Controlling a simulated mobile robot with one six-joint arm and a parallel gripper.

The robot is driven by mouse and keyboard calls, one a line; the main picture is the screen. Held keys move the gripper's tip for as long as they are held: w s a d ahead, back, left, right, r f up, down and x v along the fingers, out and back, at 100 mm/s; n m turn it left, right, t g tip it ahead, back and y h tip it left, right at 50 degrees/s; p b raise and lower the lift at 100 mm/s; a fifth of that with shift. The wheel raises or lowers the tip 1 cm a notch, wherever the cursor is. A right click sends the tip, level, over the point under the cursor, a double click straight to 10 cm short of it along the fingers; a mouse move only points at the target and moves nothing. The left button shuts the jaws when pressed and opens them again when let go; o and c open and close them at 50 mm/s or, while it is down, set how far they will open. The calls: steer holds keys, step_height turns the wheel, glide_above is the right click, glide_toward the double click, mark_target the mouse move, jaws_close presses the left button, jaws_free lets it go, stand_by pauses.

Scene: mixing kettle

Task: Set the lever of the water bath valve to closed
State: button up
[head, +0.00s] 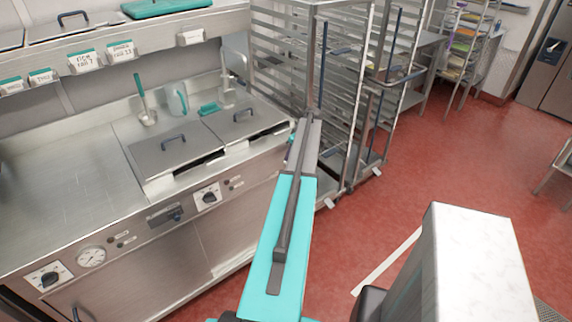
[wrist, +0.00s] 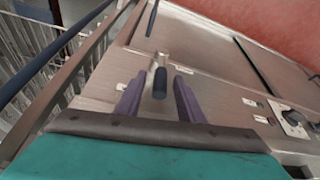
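In the wrist view a lever with a dark grip (wrist: 160,84) on a short metal stem sticks out from the steel front panel. It looks like the water bath valve lever. My gripper (wrist: 155,84) is open, with one purple finger on each side of the grip. I cannot tell whether either finger touches it. Small plates lie on the panel left and right of the lever, too small to read. In the head view my arm hides the lever and most of my gripper.
The steel counter (head: 60,205) carries lidded wells (head: 172,152). Its front has a knob (head: 208,196), which also shows in the wrist view (wrist: 293,120). Wire racks (head: 335,100) stand close behind my arm.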

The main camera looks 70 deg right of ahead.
steer(key=shift+w+f+b, duration=0.15)
steer(key=shift+f+b, duration=0.15)
steer(key=shift+f, duration=0.05)
